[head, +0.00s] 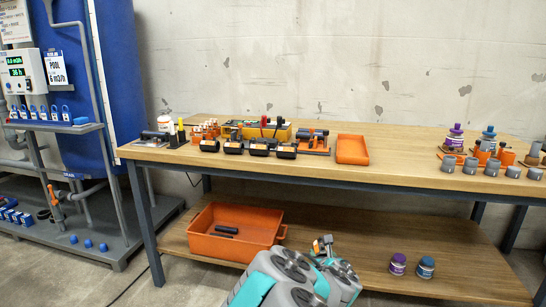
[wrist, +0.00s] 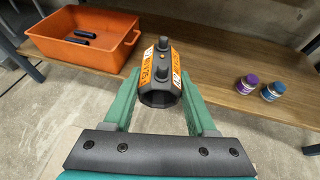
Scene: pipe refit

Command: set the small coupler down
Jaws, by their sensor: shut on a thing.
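In the head view the coupler (head: 322,245) shows small above my arm at the bottom middle, partly hidden by the gripper.
An orange crate (head: 205,244) with dark cylindrical pieces inside stands on the lower shelf (head: 440,265); it also shows in the wrist view (wrist: 62,52). Purple (head: 397,265) and blue (head: 426,268) jars stand to the right there. An empty-looking orange tray (head: 352,150) lies on the bench top (head: 400,155), with clear room right of it.

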